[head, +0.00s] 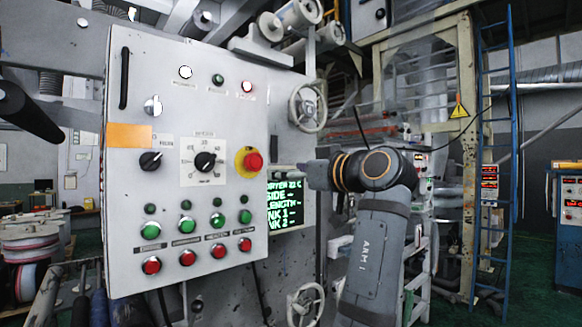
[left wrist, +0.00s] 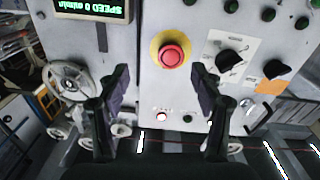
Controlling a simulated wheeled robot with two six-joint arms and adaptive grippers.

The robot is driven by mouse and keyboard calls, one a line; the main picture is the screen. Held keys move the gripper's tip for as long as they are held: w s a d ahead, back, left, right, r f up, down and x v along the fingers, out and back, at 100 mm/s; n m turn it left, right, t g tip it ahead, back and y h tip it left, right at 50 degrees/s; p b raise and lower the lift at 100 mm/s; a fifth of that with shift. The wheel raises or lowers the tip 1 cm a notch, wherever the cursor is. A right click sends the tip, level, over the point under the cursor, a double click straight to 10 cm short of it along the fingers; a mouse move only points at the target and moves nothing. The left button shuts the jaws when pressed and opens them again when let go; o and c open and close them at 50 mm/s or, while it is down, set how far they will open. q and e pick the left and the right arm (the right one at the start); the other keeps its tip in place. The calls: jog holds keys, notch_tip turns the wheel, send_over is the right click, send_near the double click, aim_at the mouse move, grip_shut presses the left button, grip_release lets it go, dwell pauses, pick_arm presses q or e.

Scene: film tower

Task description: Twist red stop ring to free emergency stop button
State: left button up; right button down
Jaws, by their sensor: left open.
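The red emergency stop button (head: 253,161) sits on a round yellow base (head: 240,163) at the right edge of the grey control panel. It also shows in the left wrist view (left wrist: 172,56), ahead of and between my fingers. I cannot make out a separate red ring from the button head. My left gripper (left wrist: 160,78) is open and empty, its fingers spread to either side of the button and apart from it. In the head view my gripper (head: 290,168) is to the right of the button, with its fingers seen edge-on. My right gripper is not in view.
The panel (head: 125,230) carries dials (head: 205,161), green and red buttons, and an orange label. A green-lettered screen (head: 286,207) and handwheels (head: 307,107) lie to its right. A blue ladder (head: 480,150) stands farther right.

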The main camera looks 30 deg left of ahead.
aim_at(256, 162)
pick_arm(q)
jog(key=shift+n+g, duration=0.3)
jog(key=shift+n, duration=0.3)
jog(key=a+p, duration=0.3)
jog(key=w+a+r+p, duration=0.1)
jog(key=a+p, duration=0.2)
jog(key=p, duration=0.1)
jog(key=a+r+p, duration=0.1)
jog(key=a+p, duration=0.2)
jog(key=shift+w+r, duration=0.1)
jog(key=shift+w, duration=0.25)
jog(key=shift+w+a+p, duration=0.15)
jog(key=shift+a+p, duration=0.1)
jog(key=shift+p, duration=0.05)
jog(key=shift+d, duration=0.2)
jog(key=shift+c, duration=0.4)
jog(key=shift+a, duration=0.15)
jog(key=c, duration=1.1)
